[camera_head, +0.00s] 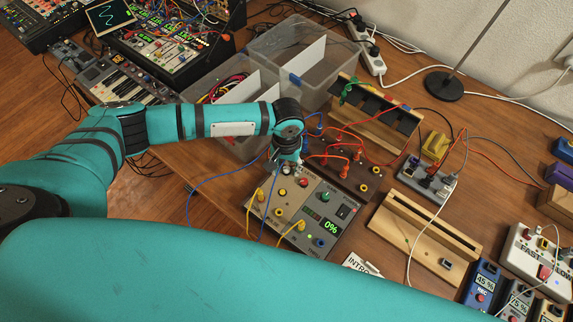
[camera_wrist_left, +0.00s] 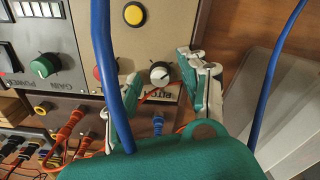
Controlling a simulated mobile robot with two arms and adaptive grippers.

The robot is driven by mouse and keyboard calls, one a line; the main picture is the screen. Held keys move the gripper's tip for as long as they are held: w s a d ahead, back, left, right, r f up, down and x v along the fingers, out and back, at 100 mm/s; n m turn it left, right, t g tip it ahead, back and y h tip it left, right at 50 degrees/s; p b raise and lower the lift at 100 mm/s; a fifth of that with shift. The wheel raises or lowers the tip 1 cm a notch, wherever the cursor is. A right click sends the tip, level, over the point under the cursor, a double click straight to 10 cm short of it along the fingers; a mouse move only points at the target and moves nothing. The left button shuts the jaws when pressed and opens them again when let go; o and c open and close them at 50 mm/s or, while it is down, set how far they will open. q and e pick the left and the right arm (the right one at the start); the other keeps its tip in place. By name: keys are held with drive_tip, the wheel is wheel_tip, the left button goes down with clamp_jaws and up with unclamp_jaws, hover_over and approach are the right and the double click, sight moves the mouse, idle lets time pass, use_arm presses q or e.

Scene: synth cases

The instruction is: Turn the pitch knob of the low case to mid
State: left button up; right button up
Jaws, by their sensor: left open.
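The low case (camera_head: 268,214) is a beige panel box with knobs, buttons and a green display (camera_head: 330,227) reading 0%. My left gripper (camera_head: 287,158) is above its far left corner, hiding most of the pitch knob in the head view. In the left wrist view the pitch knob (camera_wrist_left: 160,73) is white on a dark base, with the label PITCH beside it. The fingers of my left gripper (camera_wrist_left: 161,66) are open, one on each side of the knob; I cannot tell whether they touch it. My right gripper is not in view.
A yellow button (camera_wrist_left: 106,71), red button (camera_wrist_left: 134,14) and green gain knob (camera_wrist_left: 43,65) are near the pitch knob. Blue cables (camera_wrist_left: 105,40) cross close to the gripper. A brown patch case (camera_head: 345,172) adjoins; clear bins (camera_head: 315,75) stand behind.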

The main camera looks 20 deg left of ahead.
use_arm(q)
clamp_jaws()
drive_tip(key=shift+r+m, duration=0.1)
drive_tip(key=shift+m, duration=0.2)
